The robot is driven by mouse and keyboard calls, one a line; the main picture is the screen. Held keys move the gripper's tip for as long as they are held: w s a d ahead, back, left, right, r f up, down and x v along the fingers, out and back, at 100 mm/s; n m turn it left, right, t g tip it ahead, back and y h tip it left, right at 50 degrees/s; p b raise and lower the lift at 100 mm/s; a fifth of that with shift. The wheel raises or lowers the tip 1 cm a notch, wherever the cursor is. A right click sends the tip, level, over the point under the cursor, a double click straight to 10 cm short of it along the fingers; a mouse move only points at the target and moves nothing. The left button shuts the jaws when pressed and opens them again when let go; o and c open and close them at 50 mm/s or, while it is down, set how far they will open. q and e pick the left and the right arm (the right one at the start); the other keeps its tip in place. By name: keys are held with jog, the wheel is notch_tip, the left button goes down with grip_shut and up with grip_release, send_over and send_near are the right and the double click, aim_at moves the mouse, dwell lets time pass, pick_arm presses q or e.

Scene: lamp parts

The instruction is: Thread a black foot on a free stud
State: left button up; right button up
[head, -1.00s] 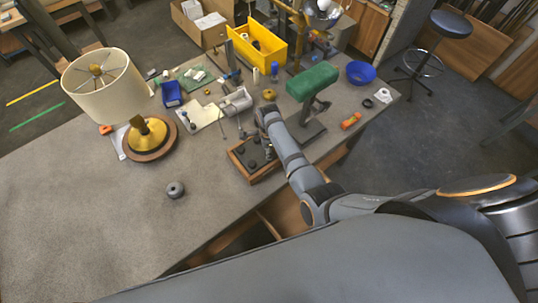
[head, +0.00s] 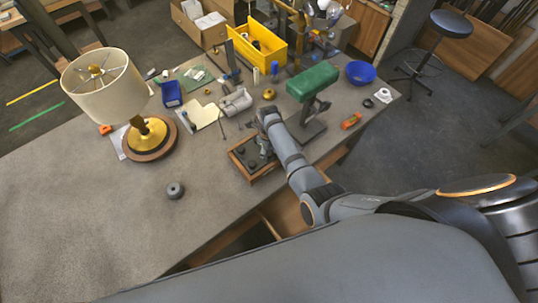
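A shallow wooden tray (head: 254,178) sits near the table's front edge with several small dark pieces in it, too small to tell apart; they may be black feet. My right gripper (head: 265,150) points down over the tray's right part, low among the pieces. Its fingers are too small and dark to tell whether they are open, shut or holding something. A lamp with a cream shade (head: 104,88) and a gold and wooden base (head: 150,138) stands at the left. No free stud can be made out. My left gripper is out of view.
A grey ring-shaped piece (head: 175,190) lies alone on the table. A yellow bin (head: 257,45), a blue bowl (head: 361,72) and small parts fill the back. The table's left front is clear.

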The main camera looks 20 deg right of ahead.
jog(key=shift+o, duration=0.7)
jog(key=shift+w, duration=0.15)
jog(key=shift+r, duration=0.1)
jog(key=shift+r, duration=0.35)
notch_tip(320, 180, up, 7)
jog(key=shift+f, duration=0.2)
